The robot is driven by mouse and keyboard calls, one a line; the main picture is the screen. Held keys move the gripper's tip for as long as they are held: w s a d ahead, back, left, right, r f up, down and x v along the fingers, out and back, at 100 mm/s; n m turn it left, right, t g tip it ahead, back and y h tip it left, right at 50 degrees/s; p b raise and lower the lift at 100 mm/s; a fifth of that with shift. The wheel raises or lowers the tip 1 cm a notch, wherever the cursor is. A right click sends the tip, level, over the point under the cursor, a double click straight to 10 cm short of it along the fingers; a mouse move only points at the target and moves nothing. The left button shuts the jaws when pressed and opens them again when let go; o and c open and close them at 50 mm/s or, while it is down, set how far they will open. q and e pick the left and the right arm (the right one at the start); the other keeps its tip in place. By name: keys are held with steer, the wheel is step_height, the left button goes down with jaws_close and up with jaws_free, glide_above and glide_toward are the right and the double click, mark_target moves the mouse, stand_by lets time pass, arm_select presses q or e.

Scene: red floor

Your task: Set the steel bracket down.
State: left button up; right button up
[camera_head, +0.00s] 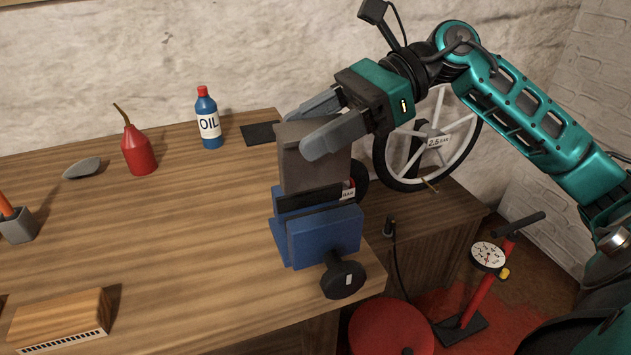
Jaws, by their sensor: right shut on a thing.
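The steel bracket (308,168) is a grey, blocky piece at the workbench's right end. My right gripper (311,127) comes in from the right and is shut on its upper part, one finger on the near side and one behind. The bracket is upright, directly above the dark jaws of a blue vise (325,234). Its lower edge meets the vise in the picture; I cannot tell whether it rests on the jaws, sits between them or hangs just above. My left gripper is not in view.
A red oil can (138,150), a blue oil bottle (208,120), a dark pad (260,133) and a wooden brush (62,318) are on the workbench (190,220). Its middle is clear. A spoked wheel (462,140) and a red floor pump (480,285) are at the right.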

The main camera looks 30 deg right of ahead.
mark_target(315, 177)
step_height(315, 177, down, 7)
steer(key=shift+r+b, duration=0.15)
steer(key=shift+b, duration=0.15)
steer(key=o, duration=1)
steer(key=shift+f, duration=0.25)
steer(key=shift+c, duration=0.2)
steer(key=o, duration=0.4)
steer(key=shift+r, duration=0.1)
